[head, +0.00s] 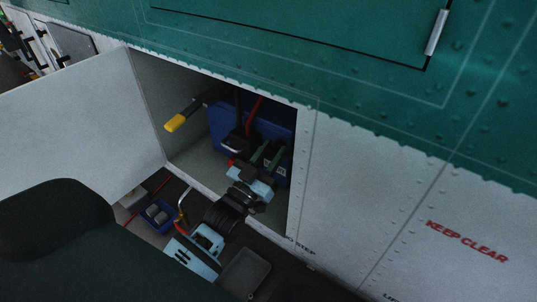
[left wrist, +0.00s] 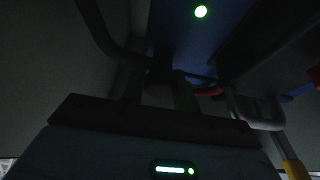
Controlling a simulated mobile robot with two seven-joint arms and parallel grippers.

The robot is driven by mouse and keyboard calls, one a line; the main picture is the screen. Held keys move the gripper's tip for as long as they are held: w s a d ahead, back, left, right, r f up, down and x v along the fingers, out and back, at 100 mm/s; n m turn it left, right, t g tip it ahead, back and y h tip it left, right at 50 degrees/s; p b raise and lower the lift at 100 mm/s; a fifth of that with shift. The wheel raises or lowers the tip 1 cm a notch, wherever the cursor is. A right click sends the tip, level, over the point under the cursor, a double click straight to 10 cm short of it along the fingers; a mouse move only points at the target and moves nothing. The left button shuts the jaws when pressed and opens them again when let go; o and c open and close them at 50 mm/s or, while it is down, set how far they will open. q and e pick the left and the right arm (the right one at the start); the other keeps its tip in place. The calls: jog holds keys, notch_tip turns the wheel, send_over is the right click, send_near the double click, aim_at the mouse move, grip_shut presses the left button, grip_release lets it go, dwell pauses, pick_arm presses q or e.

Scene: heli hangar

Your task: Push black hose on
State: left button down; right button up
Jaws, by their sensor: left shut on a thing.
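The black hose (head: 239,108) runs down in front of a blue box (head: 222,122) inside the open compartment. In the left wrist view the hose (left wrist: 96,28) curves in from the upper left towards my fingers. My left gripper (head: 265,153) reaches into the compartment, close in front of the box. It also shows in the left wrist view (left wrist: 160,85), shut on what looks like the hose's end. The blue box (left wrist: 195,40) there carries a lit green light. It is too dark to tell whether the hose touches a fitting. My right gripper is out of view.
A yellow-ended handle (head: 175,123) sticks out at the compartment's left. A red cable (head: 254,108) runs beside the hose. The open white door (head: 85,125) stands left; the white side panel (head: 350,190) borders the right. A small blue bin (head: 157,214) lies below.

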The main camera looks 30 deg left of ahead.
aim_at(269, 158)
pick_arm(q)
jog(key=c, duration=1.4)
grip_release()
jog(key=shift+r, duration=0.1)
jog(key=shift+c, duration=0.2)
jog(key=o, duration=0.4)
jog(key=shift+w, duration=0.2)
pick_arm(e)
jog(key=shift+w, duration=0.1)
pick_arm(q)
jog(key=shift+s, duration=0.15)
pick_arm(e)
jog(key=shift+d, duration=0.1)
pick_arm(q)
jog(key=shift+s+f, duration=0.2)
jog(key=shift+f, duration=0.1)
jog(key=b+v, duration=0.1)
jog(key=v, duration=0.5)
jog(key=shift+s+a, duration=0.1)
jog(key=shift+s, duration=0.4)
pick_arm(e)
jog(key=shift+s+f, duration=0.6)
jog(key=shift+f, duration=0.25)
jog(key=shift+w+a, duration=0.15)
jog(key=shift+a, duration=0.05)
